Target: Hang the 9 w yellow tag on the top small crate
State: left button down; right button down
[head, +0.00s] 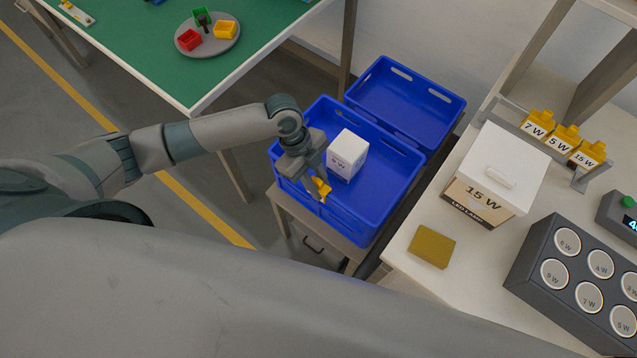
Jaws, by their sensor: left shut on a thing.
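A small yellow tag (322,189) is held in my left gripper (318,188), which is shut on it. Its writing cannot be read from here. The gripper and tag are at the front-left wall of the near blue crate (378,205). The tag overlaps the rim in the picture; I cannot tell whether it touches it. The gripper hides part of that wall. A white box (348,153) with a dark W label, seemingly 9 W, stands inside this crate, just right of the gripper. My right gripper is not in view.
A second blue crate (405,92) lies behind. On the right table are a 15 W lamp box (490,185), a rail with yellow tags 7 W, 5 W and 15 W (565,140), a yellow block (431,247) and a socket box (580,285). A green table (130,50) stands left.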

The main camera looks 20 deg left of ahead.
pick_arm(q)
jog(key=c, duration=1.5)
grip_release()
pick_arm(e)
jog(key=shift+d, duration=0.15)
pick_arm(q)
jog(key=shift+o, duration=0.2)
jog(key=b+v, duration=0.3)
jog(key=v, duration=1.4)
jog(key=shift+r, duration=0.2)
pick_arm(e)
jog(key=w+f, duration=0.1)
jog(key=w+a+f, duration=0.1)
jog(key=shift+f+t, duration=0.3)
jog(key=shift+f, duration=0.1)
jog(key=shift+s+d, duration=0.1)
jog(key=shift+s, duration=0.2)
pick_arm(q)
jog(key=shift+s, duration=0.1)
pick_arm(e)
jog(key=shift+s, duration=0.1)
